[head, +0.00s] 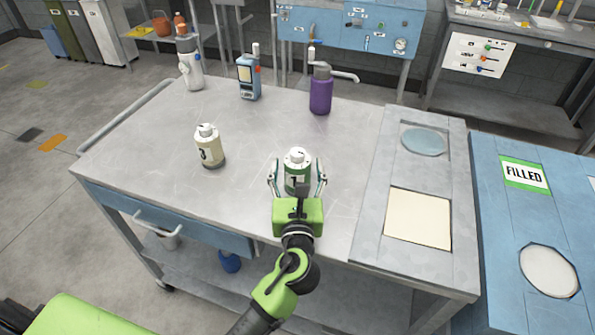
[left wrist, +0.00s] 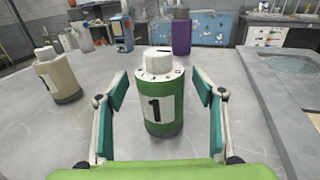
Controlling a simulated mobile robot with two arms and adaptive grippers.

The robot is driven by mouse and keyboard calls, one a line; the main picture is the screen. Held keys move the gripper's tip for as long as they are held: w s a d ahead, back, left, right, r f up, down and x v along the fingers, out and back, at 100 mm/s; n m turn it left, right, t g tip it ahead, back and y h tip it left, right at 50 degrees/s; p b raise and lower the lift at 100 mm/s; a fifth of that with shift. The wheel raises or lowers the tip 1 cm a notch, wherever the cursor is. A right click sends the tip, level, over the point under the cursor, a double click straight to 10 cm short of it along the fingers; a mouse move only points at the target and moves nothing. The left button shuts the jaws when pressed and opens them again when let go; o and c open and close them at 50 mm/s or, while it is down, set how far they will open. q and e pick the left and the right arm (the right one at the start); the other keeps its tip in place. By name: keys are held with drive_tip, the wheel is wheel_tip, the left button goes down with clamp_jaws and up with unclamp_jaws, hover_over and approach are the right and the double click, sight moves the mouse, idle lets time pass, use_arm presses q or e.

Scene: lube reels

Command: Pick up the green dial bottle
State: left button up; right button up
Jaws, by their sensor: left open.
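The green dial bottle (head: 297,172) stands upright on the metal cart top, with a white cap and dial and a label marked 1. In the left wrist view the green dial bottle (left wrist: 160,100) is between the two fingers, with a visible gap on each side. My left gripper (head: 297,180) is open around it and its fingers do not touch it. The left gripper also shows in the left wrist view (left wrist: 160,98). The right gripper is not in view.
A cream bottle marked 3 (head: 208,147) stands left of the green one. A purple bottle (head: 321,90), a blue device (head: 248,75) and a white bottle (head: 189,63) stand farther back. A cream square panel (head: 418,218) is at right. The cart top between them is clear.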

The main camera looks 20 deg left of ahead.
use_arm(q)
drive_tip(key=shift+x, duration=0.85)
drive_tip(key=shift+f, duration=0.1)
drive_tip(key=c, duration=1.4)
